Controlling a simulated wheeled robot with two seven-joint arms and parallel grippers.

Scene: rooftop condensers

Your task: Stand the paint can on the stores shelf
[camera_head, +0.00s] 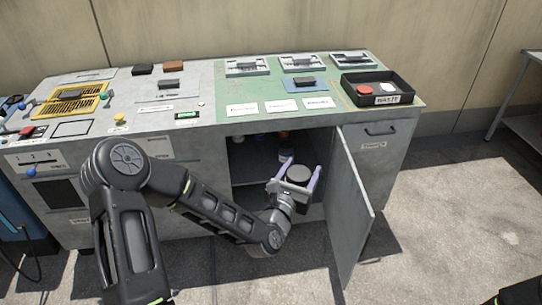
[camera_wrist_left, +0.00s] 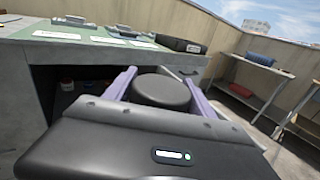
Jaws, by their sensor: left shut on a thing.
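The paint can (camera_head: 299,174), dark with a round flat lid, is held upright between the purple fingers of my left gripper (camera_head: 302,168). The can also shows in the left wrist view (camera_wrist_left: 161,92), its lower part hidden by the gripper body. My left gripper is shut on it, in front of the open cupboard (camera_head: 252,160) under the bench. Small items (camera_head: 283,135) stand in the shaded cupboard. No readable label marks the stores shelf; I cannot tell whether it is in the cupboard. My right gripper is out of view.
The cupboard door (camera_head: 348,208) hangs open to the right of the gripper. The bench top (camera_head: 215,118) above carries trays, cards and a black waste bin (camera_head: 378,88). A rack (camera_wrist_left: 250,85) stands at the right. The floor in front is clear.

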